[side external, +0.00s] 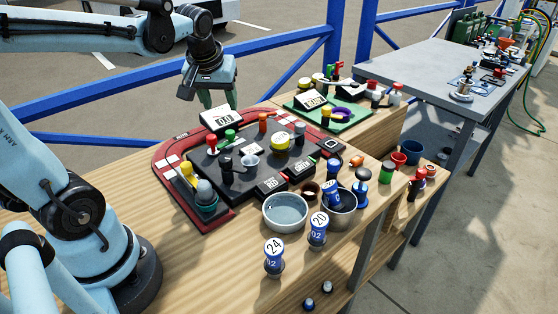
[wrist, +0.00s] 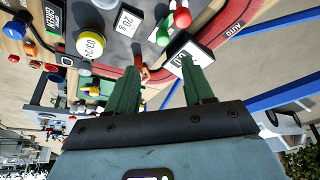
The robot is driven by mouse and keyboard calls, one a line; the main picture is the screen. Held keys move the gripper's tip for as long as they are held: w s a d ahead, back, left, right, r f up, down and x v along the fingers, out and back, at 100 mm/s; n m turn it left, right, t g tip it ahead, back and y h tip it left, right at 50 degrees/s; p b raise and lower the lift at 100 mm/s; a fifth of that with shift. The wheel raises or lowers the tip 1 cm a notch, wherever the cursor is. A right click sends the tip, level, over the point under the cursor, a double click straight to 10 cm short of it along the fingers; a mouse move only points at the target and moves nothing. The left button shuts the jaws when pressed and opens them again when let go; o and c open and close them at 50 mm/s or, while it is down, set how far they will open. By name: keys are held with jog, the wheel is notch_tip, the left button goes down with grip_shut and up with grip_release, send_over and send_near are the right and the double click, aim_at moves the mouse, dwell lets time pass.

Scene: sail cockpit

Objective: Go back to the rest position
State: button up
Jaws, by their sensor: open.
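My gripper (side external: 206,97) hangs in the air at the back of the dark panel with the red border (side external: 231,197), close above and behind the tilted white display (side external: 218,118). In the wrist view its two green fingers stand apart with nothing held between them, so my gripper (wrist: 157,66) is open and empty. The display (wrist: 181,57) shows partly behind one finger there. I cannot tell from these views how large the gap between fingers and display is.
The panel carries a yellow-topped knob (side external: 281,144) and several coloured levers. A grey bowl (side external: 285,211) and numbered blue-and-white pieces (side external: 273,256) stand at the front. A blue railing (side external: 270,67) runs behind the wooden bench. A grey table (side external: 440,68) stands at the right.

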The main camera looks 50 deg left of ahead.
jog(key=s+d+f+m+t+h, duration=0.1)
jog(key=s+d+m+t, duration=0.1)
jog(key=d+m, duration=0.2)
jog(key=s+d+f+m+t+h, duration=0.1)
jog(key=d+m, duration=0.3)
jog(key=d, duration=0.6)
jog(key=shift+s+f+m+t+h, duration=0.3)
jog(key=shift+s+f+t+h, duration=0.15)
jog(key=shift+s+h, duration=0.2)
jog(key=shift+o, duration=0.3)
jog(key=shift+o, duration=1.1)
jog(key=shift+w, duration=0.1)
jog(key=o, duration=0.6)
jog(key=w+a+r+n+g, duration=0.1)
jog(key=r+n, duration=0.1)
jog(key=w+a+r+n+g, duration=0.1)
jog(key=w+r+n, duration=0.1)
jog(key=r+n, duration=0.1)
jog(key=w+a+r+n+g+y, duration=0.1)
jog(key=w+r+n, duration=0.1)
jog(key=shift+w+a+r+n, duration=0.2)
jog(key=shift+a+r+n, duration=0.1)
jog(key=shift+a+n, duration=0.1)
jog(key=w+a+r+n+g, duration=0.4)
jog(key=w+a+r+n, duration=0.15)
jog(key=n, duration=0.45)
jog(key=f, duration=0.6)
jog(key=a+f, duration=0.1)
jog(key=f, duration=0.3)
jog(key=shift+s, duration=0.1)
